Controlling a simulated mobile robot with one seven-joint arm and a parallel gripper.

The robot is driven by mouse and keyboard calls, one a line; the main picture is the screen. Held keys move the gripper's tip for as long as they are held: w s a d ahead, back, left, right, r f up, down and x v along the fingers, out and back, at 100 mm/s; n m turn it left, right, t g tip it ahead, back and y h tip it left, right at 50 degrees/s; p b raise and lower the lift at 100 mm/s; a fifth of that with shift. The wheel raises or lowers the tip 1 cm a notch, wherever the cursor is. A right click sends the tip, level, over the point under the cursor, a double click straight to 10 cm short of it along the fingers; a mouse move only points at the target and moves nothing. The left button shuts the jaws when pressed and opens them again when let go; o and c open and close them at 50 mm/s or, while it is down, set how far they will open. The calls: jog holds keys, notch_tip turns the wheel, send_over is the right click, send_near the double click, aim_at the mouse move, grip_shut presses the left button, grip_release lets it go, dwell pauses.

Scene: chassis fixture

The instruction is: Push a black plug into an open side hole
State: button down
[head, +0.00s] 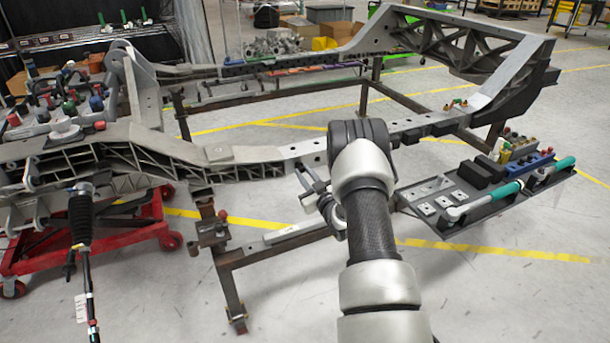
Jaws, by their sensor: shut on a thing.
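The grey chassis frame (235,153) stands on a brown metal stand. Its near side rail runs behind my arm, with small dark holes to the left of my wrist. My gripper (312,190) is just left of my wrist, close to the near face of this rail. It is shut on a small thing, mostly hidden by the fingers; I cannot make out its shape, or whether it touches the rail. Black pieces (412,136) sit along the rail's side to the right of my arm. Which side hole is open cannot be told from here.
A dark tray (470,228) at right holds black blocks (474,175), pale square plates, a blue rack (530,165) and a teal-handled tool (497,193). A black tool with a cable (80,218) hangs at left by a red cart (165,240). The floor in front is clear.

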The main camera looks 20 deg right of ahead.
jog(key=shift+w, duration=0.6)
jog(key=c, duration=1.6)
grip_release()
jog(key=shift+o, duration=0.2)
jog(key=s+p, duration=0.2)
jog(key=s, duration=0.7)
jog(key=shift+d, duration=0.15)
